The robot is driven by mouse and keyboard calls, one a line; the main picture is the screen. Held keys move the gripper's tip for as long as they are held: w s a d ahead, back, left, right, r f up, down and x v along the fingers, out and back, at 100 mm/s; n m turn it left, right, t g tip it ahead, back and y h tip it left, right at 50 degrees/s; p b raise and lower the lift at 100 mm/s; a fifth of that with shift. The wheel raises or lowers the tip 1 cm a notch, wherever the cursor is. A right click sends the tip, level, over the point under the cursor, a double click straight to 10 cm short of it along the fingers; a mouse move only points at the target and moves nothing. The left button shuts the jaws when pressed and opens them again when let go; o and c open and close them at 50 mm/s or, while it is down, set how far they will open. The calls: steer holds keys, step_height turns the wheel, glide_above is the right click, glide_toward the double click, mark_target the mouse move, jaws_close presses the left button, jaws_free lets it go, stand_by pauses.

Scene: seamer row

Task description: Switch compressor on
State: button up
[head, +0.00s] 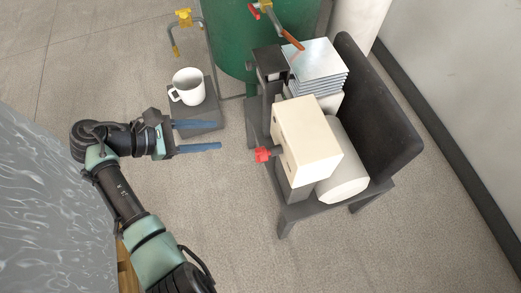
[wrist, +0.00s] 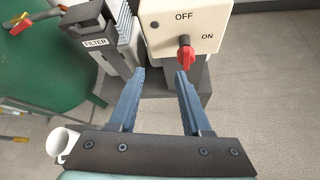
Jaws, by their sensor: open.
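The cream switch box (head: 307,137) stands on a dark seat-like stand in the head view. Its red knob (head: 263,154) sticks out on the left side. In the wrist view the box (wrist: 170,22) carries the words OFF above the red knob (wrist: 186,53) and ON to its right. The knob's handle stands roughly upright in that view; I cannot tell its exact setting. My gripper (head: 214,135) is open and empty, its blue fingers pointing right, short of the knob. In the wrist view the knob lies beyond the right fingertip of my gripper (wrist: 159,78).
A white mug (head: 187,87) sits on a small grey block left of the stand. A green tank (head: 232,40) stands behind, with red and yellow valve handles near it. A unit marked FILTER (wrist: 95,42) is left of the box. Floor is clear in front.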

mark_target(261, 149)
steer(key=s+f+n+h, duration=0.2)
steer(key=s, duration=0.2)
steer(key=shift+g, duration=0.4)
steer(key=x, duration=0.6)
steer(key=b+x, duration=0.1)
steer(key=x, duration=0.6)
steer(key=shift+d+r, duration=0.15)
steer(key=shift+d, duration=0.15)
jaws_close()
